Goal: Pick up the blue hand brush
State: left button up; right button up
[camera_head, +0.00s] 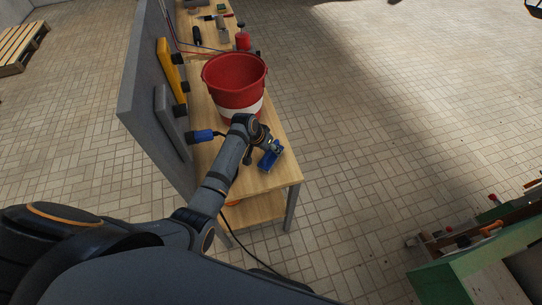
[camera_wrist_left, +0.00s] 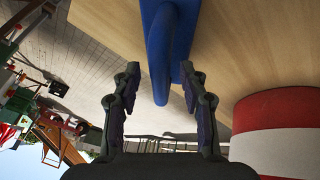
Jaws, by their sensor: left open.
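The blue hand brush (camera_head: 271,155) lies near the front right corner of the wooden workbench, partly hidden by my left gripper. My left gripper (camera_head: 262,146) reaches over the bench from the left and is at the brush. In the left wrist view the brush's blue handle (camera_wrist_left: 160,55) comes down from the top, with its rounded end between the two fingers of the open left gripper (camera_wrist_left: 160,78). A gap shows on both sides of the handle. My right gripper is not in view.
A red and white bucket (camera_head: 235,85) stands on the workbench (camera_head: 284,178) just behind my left gripper. A blue-ended object (camera_head: 201,136) is at the grey panel (camera_head: 145,90) on the left. A green bench (camera_head: 445,282) is at the lower right; tiled floor between is clear.

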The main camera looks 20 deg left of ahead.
pick_arm(q)
grip_shut()
dwell(0.3)
jog(key=shift+r, duration=0.1)
